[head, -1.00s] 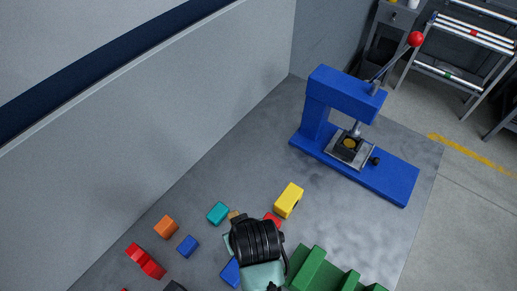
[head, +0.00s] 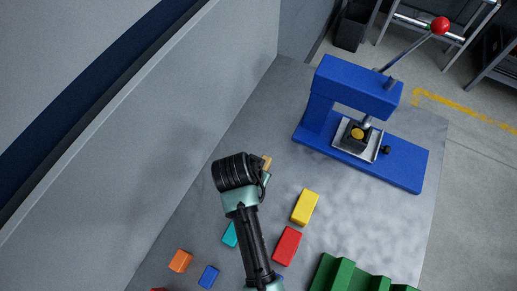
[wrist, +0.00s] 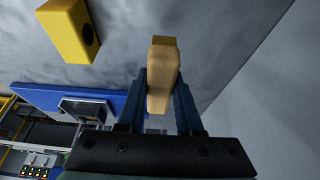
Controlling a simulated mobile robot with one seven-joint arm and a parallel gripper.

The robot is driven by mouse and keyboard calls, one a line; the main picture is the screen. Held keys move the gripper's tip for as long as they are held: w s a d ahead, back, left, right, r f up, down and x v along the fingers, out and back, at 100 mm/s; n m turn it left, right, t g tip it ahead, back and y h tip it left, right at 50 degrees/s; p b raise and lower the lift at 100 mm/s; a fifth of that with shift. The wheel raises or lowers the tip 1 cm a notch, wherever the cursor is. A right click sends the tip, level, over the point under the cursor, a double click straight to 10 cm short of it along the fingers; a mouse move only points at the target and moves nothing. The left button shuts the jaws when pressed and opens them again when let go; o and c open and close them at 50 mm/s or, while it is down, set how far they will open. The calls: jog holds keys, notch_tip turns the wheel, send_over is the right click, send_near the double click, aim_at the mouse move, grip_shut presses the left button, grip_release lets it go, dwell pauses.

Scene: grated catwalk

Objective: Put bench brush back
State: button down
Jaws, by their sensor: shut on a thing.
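The bench brush (wrist: 162,75) shows in the wrist view as a tan, wood-coloured bar; I see no bristles. My gripper (wrist: 160,95) is shut on it, with one dark blue finger along each side. In the head view my wrist hides most of the gripper, and only a small tan end of the brush (head: 267,161) shows beside it, above the grey table. The brush's place of return cannot be made out.
A blue press (head: 360,95) with a red-knobbed lever stands at the back right. Yellow (head: 305,207), red (head: 287,246), teal (head: 230,235), orange (head: 180,261) and blue (head: 208,276) blocks lie in front, with a green stepped piece (head: 345,275) at the bottom right. A grey wall (head: 150,130) bounds the left.

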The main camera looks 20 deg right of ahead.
notch_tip(320, 180, down, 8)
jog(key=shift+f, duration=0.1)
dwell(0.4)
jog(key=shift+f, duration=0.2)
jog(key=c, duration=0.6)
grip_release()
jog(key=shift+r, duration=0.1)
jog(key=shift+o, duration=0.2)
jog(key=shift+r, duration=0.1)
jog(key=v, duration=1.2)
